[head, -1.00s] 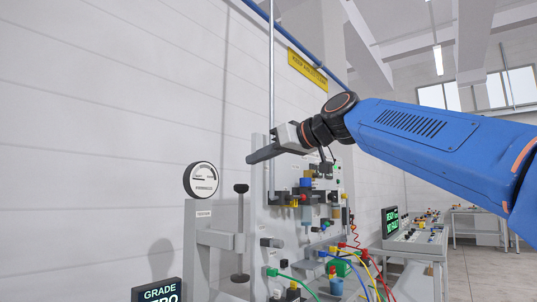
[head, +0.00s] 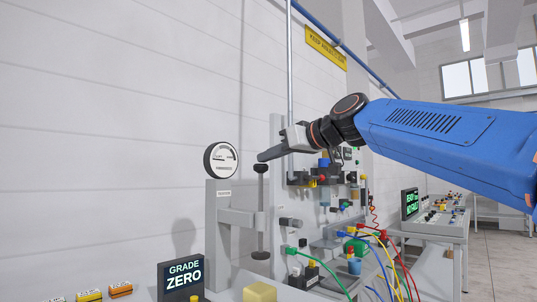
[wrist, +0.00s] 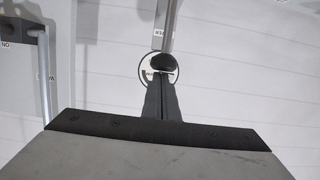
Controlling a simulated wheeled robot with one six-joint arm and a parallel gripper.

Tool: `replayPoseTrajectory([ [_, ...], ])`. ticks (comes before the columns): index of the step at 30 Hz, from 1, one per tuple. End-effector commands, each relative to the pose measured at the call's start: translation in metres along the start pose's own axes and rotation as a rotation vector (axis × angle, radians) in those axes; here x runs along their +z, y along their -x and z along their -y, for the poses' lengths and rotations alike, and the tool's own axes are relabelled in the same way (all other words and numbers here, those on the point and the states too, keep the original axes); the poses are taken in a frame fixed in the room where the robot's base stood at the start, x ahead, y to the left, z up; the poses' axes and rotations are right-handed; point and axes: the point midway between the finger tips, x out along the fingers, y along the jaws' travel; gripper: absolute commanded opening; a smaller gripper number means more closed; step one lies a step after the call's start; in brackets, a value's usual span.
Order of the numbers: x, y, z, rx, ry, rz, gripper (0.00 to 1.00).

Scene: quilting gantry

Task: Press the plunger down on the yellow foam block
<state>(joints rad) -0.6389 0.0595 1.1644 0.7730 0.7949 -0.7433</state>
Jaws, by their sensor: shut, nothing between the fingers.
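The plunger (head: 262,210) is an upright dark rod with a knob on top and a round foot below, held by a grey stand's arm. The yellow foam block (head: 259,292) shows below the plunger foot, cut by the lower picture edge, with a visible gap between them in the picture. My gripper (head: 266,156) is shut and empty, its fingertips at the knob's top; I cannot tell whether they touch. In the wrist view my shut fingers (wrist: 163,90) point at the dark plunger knob (wrist: 163,62). The foam block is not seen there.
A round gauge (head: 221,160) tops the grey stand (head: 217,230). A sign reading GRADE ZERO (head: 181,278) stands left of the foam block. Orange and yellow pieces (head: 120,290) lie at lower left. A panel with fittings and coloured hoses (head: 340,230) is to the right.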

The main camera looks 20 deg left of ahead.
Motion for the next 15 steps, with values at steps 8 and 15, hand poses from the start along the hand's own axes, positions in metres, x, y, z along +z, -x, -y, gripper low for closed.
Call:
replayPoseTrajectory([
  [8, 0.008, -0.002, 0.0, 0.0, 0.0, 0.001, 0.0],
  [15, 0.053, -0.013, 0.0, -0.002, -0.002, 0.003, 0.0],
])
